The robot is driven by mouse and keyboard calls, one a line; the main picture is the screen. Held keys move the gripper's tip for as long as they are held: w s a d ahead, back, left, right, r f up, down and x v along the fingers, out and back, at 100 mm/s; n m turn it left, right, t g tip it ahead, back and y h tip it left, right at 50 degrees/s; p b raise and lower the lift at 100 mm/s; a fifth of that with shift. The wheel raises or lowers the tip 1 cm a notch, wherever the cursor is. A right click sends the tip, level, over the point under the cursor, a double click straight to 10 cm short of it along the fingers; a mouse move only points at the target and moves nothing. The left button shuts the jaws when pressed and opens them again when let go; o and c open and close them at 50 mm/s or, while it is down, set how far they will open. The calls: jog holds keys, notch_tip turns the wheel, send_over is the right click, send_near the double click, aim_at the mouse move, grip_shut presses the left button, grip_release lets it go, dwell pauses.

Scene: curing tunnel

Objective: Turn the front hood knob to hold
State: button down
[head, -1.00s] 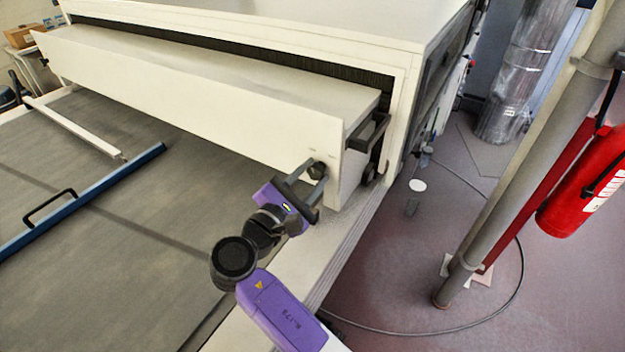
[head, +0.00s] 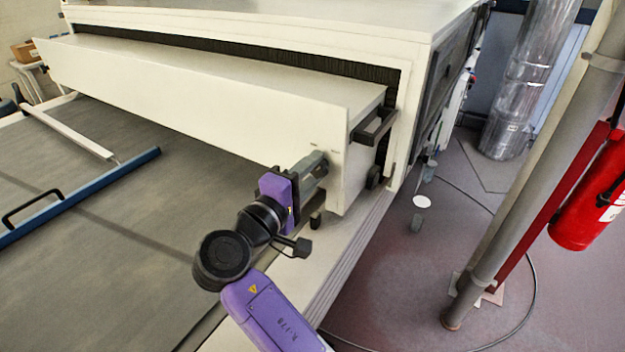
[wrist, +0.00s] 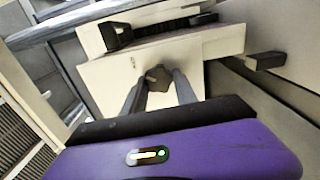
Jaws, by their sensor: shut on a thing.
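The white hood (head: 200,100) spans the belt, with its end panel facing me. In the wrist view its front face (wrist: 112,85) shows the dark front knob (wrist: 157,74) between my two grey fingers. My gripper (wrist: 160,84) is shut on the knob, one finger on each side. In the head view my gripper (head: 318,170) is at the hood's lower right corner, and its fingers hide the knob. Small marks are on the face above the knob, too small to read. I cannot tell which mark the knob points to.
A black handle (head: 374,130) sticks out from the hood's right end. A blue bar with a black handle (head: 85,195) lies across the grey belt (head: 120,255). At right stand a grey post (head: 520,170) and a red extinguisher (head: 590,195). A cable lies on the floor.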

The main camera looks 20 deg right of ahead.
jog(key=shift+f+m+b, duration=0.1)
jog(key=shift+m+b, duration=0.55)
jog(key=shift+m, duration=0.25)
jog(key=c, duration=1)
grip_release()
jog(key=shift+o, duration=0.2)
jog(key=v, duration=0.7)
jog(key=shift+s+a+b, duration=0.25)
jog(key=shift+s+b, duration=0.05)
jog(key=shift+b, duration=0.1)
